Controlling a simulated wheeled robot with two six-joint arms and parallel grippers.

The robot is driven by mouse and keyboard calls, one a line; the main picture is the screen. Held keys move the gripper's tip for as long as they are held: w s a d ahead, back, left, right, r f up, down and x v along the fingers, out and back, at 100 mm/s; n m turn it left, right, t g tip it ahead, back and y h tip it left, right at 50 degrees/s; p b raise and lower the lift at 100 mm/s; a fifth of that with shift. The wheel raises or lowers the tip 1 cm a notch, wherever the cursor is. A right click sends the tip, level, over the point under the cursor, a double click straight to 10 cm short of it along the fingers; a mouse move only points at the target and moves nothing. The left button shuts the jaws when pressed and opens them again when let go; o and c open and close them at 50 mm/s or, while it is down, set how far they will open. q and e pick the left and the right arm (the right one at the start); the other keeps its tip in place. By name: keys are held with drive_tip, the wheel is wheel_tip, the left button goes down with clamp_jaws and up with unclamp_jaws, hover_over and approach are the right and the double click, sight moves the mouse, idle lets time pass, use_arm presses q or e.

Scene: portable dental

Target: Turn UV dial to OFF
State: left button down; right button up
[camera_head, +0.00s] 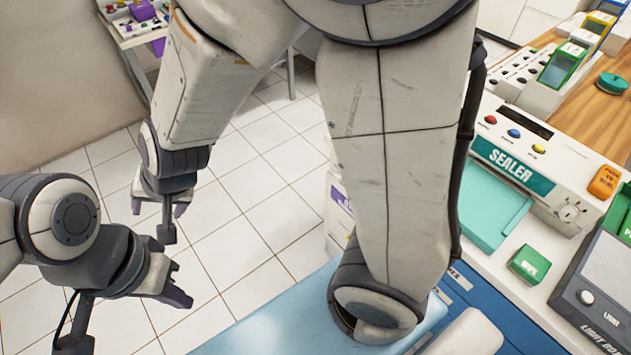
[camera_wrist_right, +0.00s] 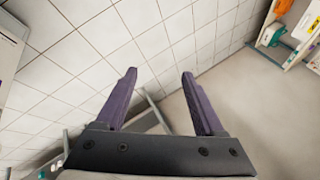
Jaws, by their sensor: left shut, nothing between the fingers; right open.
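I cannot make out any dial labelled UV in either view. A round white dial (camera_head: 570,212) shows on the front of the SEALER machine (camera_head: 512,166) at the right of the head view; its setting is too small to read. My left gripper (camera_head: 174,284) is low at the left of the head view, over the floor, shut and empty. My right gripper (camera_head: 159,208) hangs just above it in the picture, open and empty.
A teal tray (camera_head: 490,205), a green block (camera_head: 530,264) and a light box (camera_head: 590,297) stand on the right counter. A light blue surface (camera_head: 262,327) lies at the bottom. A small table (camera_head: 140,28) with purple items is at the upper left.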

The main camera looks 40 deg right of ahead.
drive_tip(key=w+d+f+m+t+h+b, duration=0.4)
drive_tip(key=w+d+f+m+h+b, duration=0.45)
drive_tip(key=w+d+f+m, duration=0.7)
drive_tip(key=m+g+h+b, duration=0.8)
drive_tip(key=m+h+b, duration=0.2)
drive_tip(key=m+h, duration=0.35)
approach(335, 179)
use_arm(q)
wheel_tip(335, 179, down, 22)
drive_tip(key=shift+r, duration=0.2)
use_arm(e)
drive_tip(key=shift+n, duration=0.4)
drive_tip(key=d, duration=0.9)
drive_tip(key=shift+w+r, duration=0.2)
drive_tip(key=shift+w, duration=0.05)
drive_tip(key=shift+c, duration=0.2)
use_arm(q)
drive_tip(key=shift+d, duration=0.1)
use_arm(e)
clamp_jaws()
